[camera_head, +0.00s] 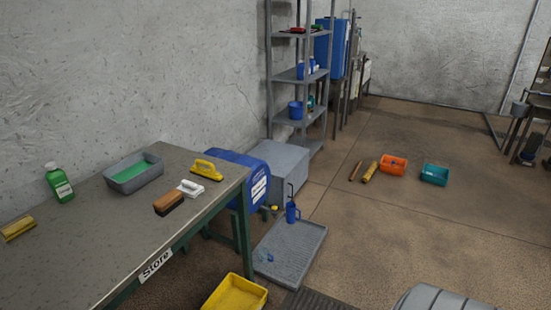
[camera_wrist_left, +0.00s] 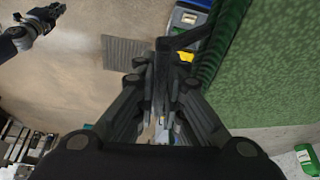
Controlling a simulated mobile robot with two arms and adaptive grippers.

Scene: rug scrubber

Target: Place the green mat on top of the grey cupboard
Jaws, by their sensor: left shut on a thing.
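The green mat (camera_wrist_left: 275,75) fills the right side of the left wrist view, with a darker green edge. My left gripper (camera_wrist_left: 165,85) is in the middle of that view, shut, with a dark bar reaching from its fingers to the mat's edge. The exact grip is hard to make out. The grey cupboard (camera_head: 285,160) is a low box against the wall in the head view, and its top looks bare. The mat and both grippers are out of the head view. My right gripper (camera_wrist_left: 50,12) shows small at the upper left of the wrist view, its jaws unclear.
The workbench (camera_head: 100,240) holds a grey tray (camera_head: 122,184), a green bottle (camera_head: 59,183) and brushes. A floor tray (camera_head: 290,255) and yellow crate (camera_head: 236,294) lie in front. Shelving (camera_head: 300,75) rises behind.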

